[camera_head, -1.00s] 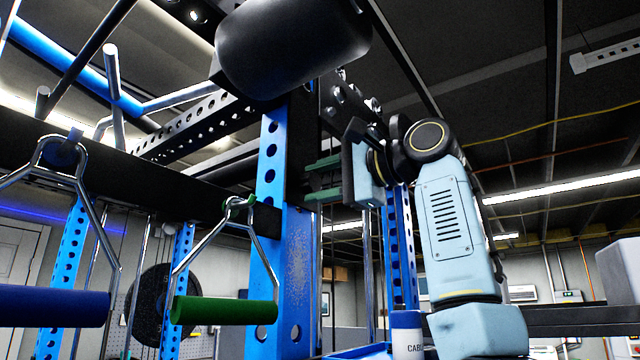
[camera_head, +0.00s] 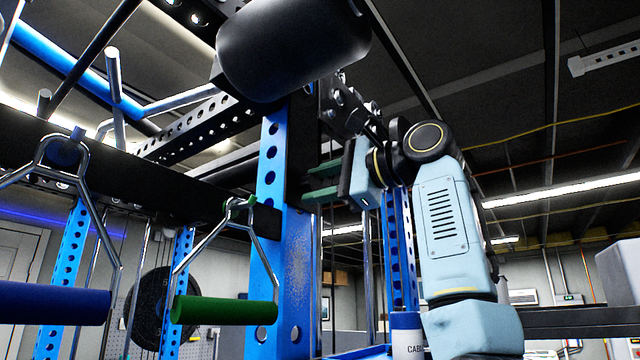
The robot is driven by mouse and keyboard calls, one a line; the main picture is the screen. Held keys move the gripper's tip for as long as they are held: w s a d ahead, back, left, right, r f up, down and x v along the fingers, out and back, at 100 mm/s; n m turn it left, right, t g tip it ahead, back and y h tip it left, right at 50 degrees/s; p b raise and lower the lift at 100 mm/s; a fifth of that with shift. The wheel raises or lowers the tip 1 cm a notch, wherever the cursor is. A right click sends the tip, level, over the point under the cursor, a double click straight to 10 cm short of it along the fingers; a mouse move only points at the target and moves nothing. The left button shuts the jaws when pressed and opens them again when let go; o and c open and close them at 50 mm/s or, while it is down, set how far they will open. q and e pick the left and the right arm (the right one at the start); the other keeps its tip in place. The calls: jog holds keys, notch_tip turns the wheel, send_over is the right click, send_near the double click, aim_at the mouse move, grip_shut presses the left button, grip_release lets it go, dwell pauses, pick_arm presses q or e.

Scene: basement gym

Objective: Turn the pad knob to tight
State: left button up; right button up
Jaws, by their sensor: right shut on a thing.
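My right gripper (camera_head: 322,182) reaches in from the right at the blue rack upright (camera_head: 268,185). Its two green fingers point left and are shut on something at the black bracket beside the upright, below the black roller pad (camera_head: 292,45). The pad knob is not clearly seen; the fingers, the gripper body and the dark bracket hide it, so I cannot read its setting. The roller pad sits at the top, in front of the upright. My left gripper is not in view.
A green-grip handle (camera_head: 224,310) and a blue-grip handle (camera_head: 52,304) hang at the left. A dark weight plate (camera_head: 150,308) is behind the handles.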

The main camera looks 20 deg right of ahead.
jog(key=o, duration=1)
jog(key=b+v, duration=0.4)
jog(key=v, duration=0.9)
jog(key=shift+s+d+b, duration=0.15)
jog(key=shift+b, duration=0.15)
